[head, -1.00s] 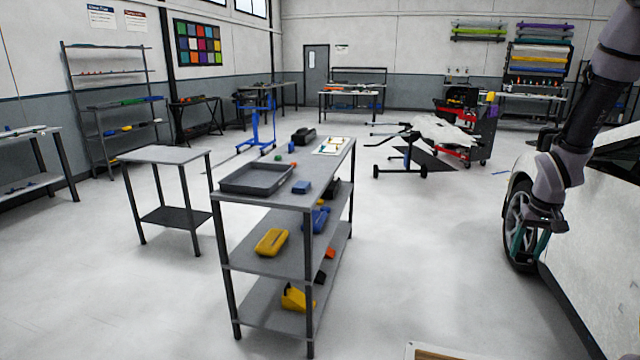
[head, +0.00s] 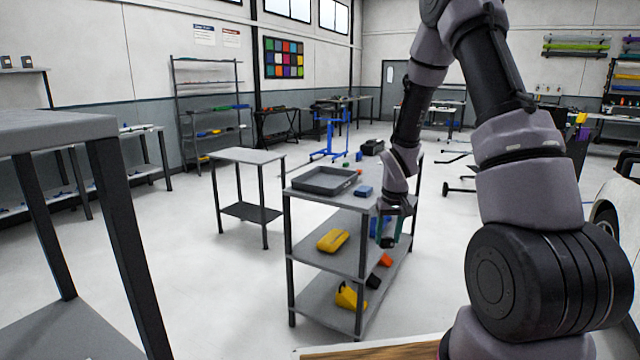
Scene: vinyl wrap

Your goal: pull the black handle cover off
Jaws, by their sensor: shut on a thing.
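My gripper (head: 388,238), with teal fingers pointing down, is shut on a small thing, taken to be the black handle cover. My gripper is in front of the right part of the grey shelf cart (head: 300,235) in the picture. I cannot tell how far it is from the cart. The white car (head: 631,200) shows only at the right edge, well apart from my gripper. Its door handle is not in view.
A dark open tray (head: 325,180) and a blue block (head: 364,191) are on the cart's top. Yellow tools lie on its lower shelves. A small grey table (head: 247,156) stands behind left. A larger grey table (head: 50,130) is close at the left. Floor between them is clear.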

